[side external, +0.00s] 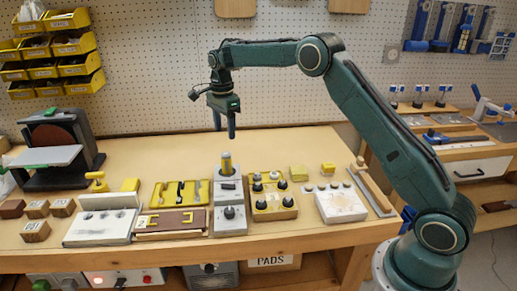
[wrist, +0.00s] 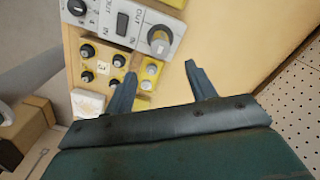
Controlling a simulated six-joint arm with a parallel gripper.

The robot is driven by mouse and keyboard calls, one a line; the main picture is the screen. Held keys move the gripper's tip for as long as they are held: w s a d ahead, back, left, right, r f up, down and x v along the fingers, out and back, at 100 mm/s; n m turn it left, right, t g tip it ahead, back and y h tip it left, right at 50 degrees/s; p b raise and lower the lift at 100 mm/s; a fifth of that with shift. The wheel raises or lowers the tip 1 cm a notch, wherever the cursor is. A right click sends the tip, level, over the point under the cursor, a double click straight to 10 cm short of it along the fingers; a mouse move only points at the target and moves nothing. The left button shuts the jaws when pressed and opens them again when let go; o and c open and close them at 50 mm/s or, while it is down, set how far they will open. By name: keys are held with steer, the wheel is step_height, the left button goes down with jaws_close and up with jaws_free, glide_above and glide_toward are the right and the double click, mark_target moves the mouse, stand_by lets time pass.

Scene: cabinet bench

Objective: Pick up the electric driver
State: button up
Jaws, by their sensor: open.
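My gripper (side external: 224,128) hangs open and empty above the back of the bench, fingers pointing down. In the wrist view its two blue-grey fingers (wrist: 161,72) are spread, with nothing between them. An upright yellow and dark piece (side external: 227,163) stands at the back of a grey control box (side external: 231,196), below and in front of the gripper in the side view. It may be the electric driver, but I cannot tell for sure. The grey box with its switch and large knob also shows in the wrist view (wrist: 130,22).
A yellow tray of tools (side external: 180,192) lies left of the grey box. A yellow panel with dark knobs (side external: 272,204) and a white box (side external: 341,206) stand to its right. A sander (side external: 55,150) stands at the far left. The back of the bench (side external: 165,150) is clear.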

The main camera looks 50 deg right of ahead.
mark_target(226, 162)
steer(key=shift+f, duration=0.1)
steer(key=shift+f, duration=4.2)
steer(key=shift+a+f, duration=0.1)
steer(key=shift+f, duration=2.5)
steer(key=shift+w, duration=0.1)
jaws_close()
steer(key=shift+r, duration=0.2)
